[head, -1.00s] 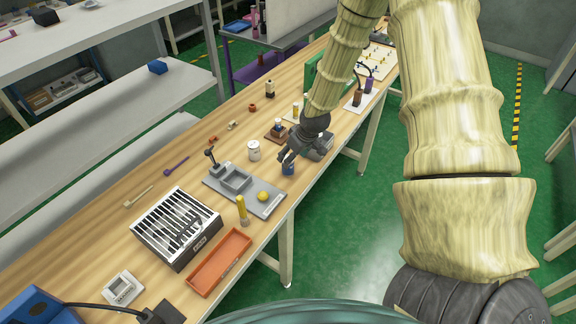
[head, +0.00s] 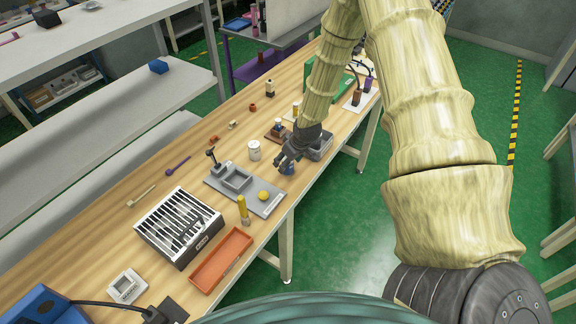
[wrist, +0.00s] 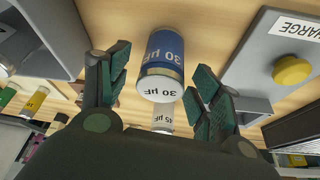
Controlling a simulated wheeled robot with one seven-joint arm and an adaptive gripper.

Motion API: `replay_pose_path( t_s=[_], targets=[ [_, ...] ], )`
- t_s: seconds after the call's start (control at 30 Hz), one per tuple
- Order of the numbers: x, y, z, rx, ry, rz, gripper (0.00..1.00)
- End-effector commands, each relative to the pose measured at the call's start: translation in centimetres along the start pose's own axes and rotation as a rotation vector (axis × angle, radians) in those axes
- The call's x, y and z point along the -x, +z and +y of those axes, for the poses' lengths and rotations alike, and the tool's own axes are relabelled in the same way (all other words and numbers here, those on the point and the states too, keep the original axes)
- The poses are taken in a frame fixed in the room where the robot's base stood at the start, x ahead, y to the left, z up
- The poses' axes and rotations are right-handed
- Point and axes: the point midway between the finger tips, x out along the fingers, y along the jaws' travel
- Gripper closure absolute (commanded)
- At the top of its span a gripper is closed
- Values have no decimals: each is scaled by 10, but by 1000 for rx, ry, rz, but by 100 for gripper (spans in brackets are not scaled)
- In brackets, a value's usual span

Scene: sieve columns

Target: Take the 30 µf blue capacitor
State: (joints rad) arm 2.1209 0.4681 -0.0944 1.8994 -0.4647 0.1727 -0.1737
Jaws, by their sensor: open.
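The blue capacitor (wrist: 163,56) has a "30 µF" label and a white end marked "30 µF" in the wrist view. It stands between my gripper's two spread fingers (wrist: 160,80), with a gap on each side. In the head view, my gripper (head: 284,164) is low over the bench at its near edge. Only a bit of the blue capacitor (head: 288,169) shows there, the rest hidden by the fingers. A white capacitor (wrist: 162,116), its label partly hidden, shows beyond the blue one. It also stands left of my gripper in the head view (head: 254,149).
A grey fixture with a tray and yellow knob (head: 264,195) sits close by; its "CHARGE" label shows in the wrist view. A grey bin (head: 321,147) lies just behind my gripper. An orange tray (head: 222,261) and slatted metal box (head: 178,226) are nearer.

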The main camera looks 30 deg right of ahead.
Motion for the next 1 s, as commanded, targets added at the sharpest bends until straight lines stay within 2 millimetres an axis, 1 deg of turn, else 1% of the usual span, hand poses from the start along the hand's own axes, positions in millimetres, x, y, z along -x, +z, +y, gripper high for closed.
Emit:
replay_pose_path(
  t_s=[0.03,0.17,0.2,0.27,0.3,0.7,0.87,1.0],
  targets=[
    [0,0,0,0,0,0,38],
    [0,0,0,0,0,0,61],
    [0,0,0,0,0,0,69],
    [0,0,0,0,0,0,80],
    [0,0,0,0,0,0,87],
    [3,-2,0,0,0,1,88],
    [11,-5,0,0,0,2,88],
    [22,-10,0,0,1,3,88]
  ],
)
